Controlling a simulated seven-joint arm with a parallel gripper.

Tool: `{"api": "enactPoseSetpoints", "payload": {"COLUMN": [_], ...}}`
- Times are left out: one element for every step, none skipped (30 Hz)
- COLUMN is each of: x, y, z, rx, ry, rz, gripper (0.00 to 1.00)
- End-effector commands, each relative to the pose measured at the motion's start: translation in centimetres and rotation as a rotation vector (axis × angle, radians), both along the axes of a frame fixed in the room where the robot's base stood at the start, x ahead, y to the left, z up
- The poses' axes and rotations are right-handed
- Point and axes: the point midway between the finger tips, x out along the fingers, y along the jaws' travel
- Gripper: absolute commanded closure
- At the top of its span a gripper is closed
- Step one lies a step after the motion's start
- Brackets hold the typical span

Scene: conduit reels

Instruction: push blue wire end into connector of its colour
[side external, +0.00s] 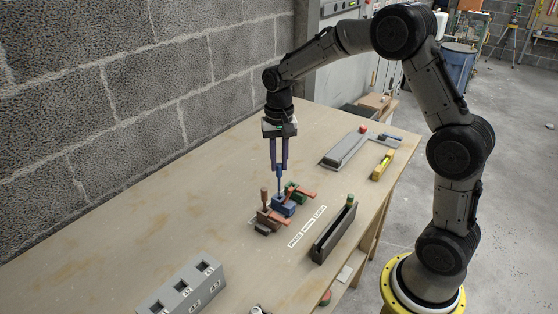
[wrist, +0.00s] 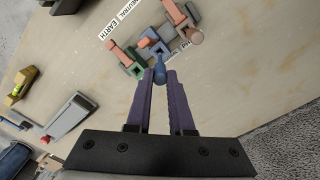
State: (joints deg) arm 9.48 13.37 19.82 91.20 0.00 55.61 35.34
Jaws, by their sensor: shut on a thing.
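My gripper (side external: 279,167) points straight down with its purple fingers shut on the upright blue wire end (side external: 279,182). In the wrist view the blue wire end (wrist: 160,73) shows between the fingertips. Its lower tip is over the blue connector (side external: 284,207); I cannot tell whether it has entered. The blue connector is between a brown-red connector (side external: 268,221) and a green connector (side external: 292,189). Orange levers (side external: 304,193) stick out from the connectors. A brown peg-like wire end (side external: 265,197) stands upright at the brown-red connector.
Printed labels (side external: 307,227) lie in front of the connectors. A dark slotted holder (side external: 335,235) stands to the right. A grey numbered block (side external: 190,287) is at the near left. A grey tray (side external: 342,152) and yellow level (side external: 383,165) lie farther back. The left tabletop is clear.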

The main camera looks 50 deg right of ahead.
Motion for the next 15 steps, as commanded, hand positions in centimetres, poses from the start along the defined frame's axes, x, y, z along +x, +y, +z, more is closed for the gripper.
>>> {"api": "enactPoseSetpoints", "payload": {"x": [0.00,0.01,0.00,0.00,0.00,0.00,0.00,0.00,0.00,0.00,0.00,0.00,0.00,0.00,0.00], "y": [0.00,-0.01,0.00,0.00,0.00,0.00,0.00,0.00,0.00,0.00,0.00,0.00,0.00,0.00,0.00], "z": [-0.01,-0.02,-0.05,-0.08,-0.11,-0.16,-0.20,-0.24,-0.30,-0.34,-0.38,-0.44,-0.48,-0.52,-0.57], "rx": [0.000,0.000,0.000,0.000,0.000,0.000,0.000,0.000,0.000,0.000,0.000,0.000,0.000,0.001,0.001], "ry": [0.000,0.000,0.000,0.000,0.000,0.000,0.000,0.000,0.000,0.000,0.000,0.000,0.000,0.001,0.001], "rz": [0.000,0.000,0.000,0.000,0.000,0.000,0.000,0.000,0.000,0.000,0.000,0.000,0.000,0.000,0.000], "gripper": [1.00,1.00,1.00,1.00,1.00,1.00,1.00,1.00,1.00,1.00,1.00,1.00,1.00,1.00,1.00]}}
